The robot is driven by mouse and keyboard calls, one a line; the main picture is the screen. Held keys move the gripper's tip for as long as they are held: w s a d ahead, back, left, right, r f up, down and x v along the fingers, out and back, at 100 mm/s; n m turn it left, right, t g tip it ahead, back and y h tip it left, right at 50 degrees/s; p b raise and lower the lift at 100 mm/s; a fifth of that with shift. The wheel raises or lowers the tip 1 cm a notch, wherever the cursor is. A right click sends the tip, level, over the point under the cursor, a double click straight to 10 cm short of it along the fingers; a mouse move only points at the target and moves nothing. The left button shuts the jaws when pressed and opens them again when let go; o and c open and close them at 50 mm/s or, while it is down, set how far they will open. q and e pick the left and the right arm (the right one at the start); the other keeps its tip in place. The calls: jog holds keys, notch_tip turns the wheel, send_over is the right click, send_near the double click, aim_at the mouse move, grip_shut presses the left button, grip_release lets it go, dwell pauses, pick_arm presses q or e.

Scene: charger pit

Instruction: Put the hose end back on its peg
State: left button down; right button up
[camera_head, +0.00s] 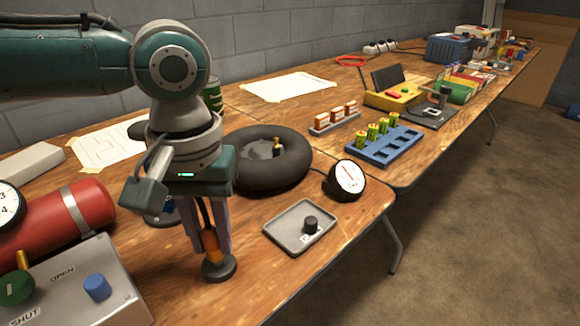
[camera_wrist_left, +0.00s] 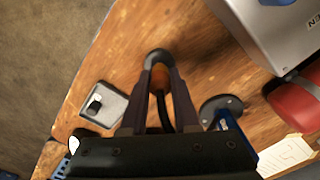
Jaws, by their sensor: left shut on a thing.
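My left gripper (camera_head: 211,250) points down over the near bench and is shut on the orange hose end (camera_head: 210,238). In the left wrist view the orange hose end (camera_wrist_left: 160,78) sits between the two fingers, with a black hose running back from it. A black round disc (camera_head: 219,268) is directly below the fingertips; I cannot tell whether it is a base on the bench or part of the hose end. A blue post on a dark round foot (camera_wrist_left: 222,104) stands beside the gripper, mostly hidden behind my arm in the head view. My right gripper is out of view.
A black inner tube (camera_head: 265,165) lies just behind the gripper. A dial gauge (camera_head: 347,180) and a grey tray (camera_head: 287,238) with a black cap are to the right. A red cylinder (camera_head: 70,218) and a grey valve box (camera_head: 115,280) are to the left.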

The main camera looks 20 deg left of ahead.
aim_at(209, 228)
pick_arm(q)
jog(key=shift+f+b, duration=0.3)
jog(key=shift+f, duration=0.45)
jog(key=c, duration=0.6)
grip_release()
jog(key=shift+r, duration=0.1)
notch_tip(209, 228, up, 8)
jog(key=p, duration=0.3)
jog(key=shift+r, duration=0.9)
